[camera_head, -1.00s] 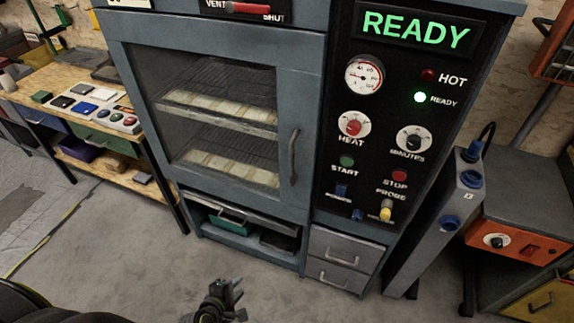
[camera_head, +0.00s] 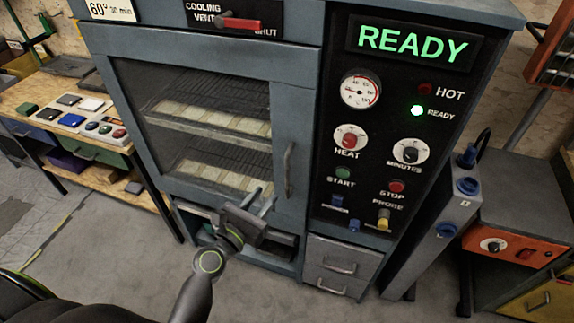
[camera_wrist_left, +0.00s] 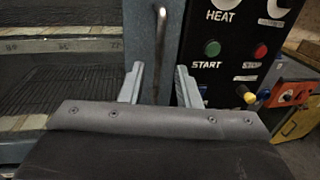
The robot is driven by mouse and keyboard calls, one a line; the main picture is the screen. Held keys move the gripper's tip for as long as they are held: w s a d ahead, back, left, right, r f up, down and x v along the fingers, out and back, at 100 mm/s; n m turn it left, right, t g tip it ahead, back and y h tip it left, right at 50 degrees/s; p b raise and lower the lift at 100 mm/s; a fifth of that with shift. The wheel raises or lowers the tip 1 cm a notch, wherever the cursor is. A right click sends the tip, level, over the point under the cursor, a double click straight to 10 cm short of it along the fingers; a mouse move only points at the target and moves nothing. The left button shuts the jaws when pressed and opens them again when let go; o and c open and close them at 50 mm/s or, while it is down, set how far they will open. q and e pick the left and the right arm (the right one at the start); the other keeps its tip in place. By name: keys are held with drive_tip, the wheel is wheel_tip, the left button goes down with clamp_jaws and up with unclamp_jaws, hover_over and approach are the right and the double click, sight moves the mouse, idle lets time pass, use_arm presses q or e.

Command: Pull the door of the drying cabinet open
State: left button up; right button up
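The drying cabinet (camera_head: 200,65) stands ahead with its glass-fronted door closed; trays show on racks behind the glass. The door handle (camera_head: 289,170), a vertical grey bar, is on the door's right side. It also shows in the left wrist view, where the handle (camera_wrist_left: 160,50) stands beyond and between the fingers. My left gripper (camera_head: 262,199) is open and empty, in front of the door's lower right part, below and left of the handle in the head view. In the left wrist view my left gripper (camera_wrist_left: 158,84) has its fingers wide apart. My right gripper is not in view.
The control panel (camera_head: 395,150) with knobs and a lit READY sign (camera_head: 412,43) is right of the door. Drawers (camera_head: 340,268) sit below it. A workbench (camera_head: 40,95) stands left, an orange-fronted unit (camera_head: 520,247) right. Bare floor (camera_head: 110,240) lies in front.

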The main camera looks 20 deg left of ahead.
sight(286, 170)
use_arm(q)
drive_tip(key=x, duration=1.1)
drive_tip(key=shift+w+d+p, duration=0.15)
drive_tip(key=shift+w+p, duration=0.25)
clamp_jaws()
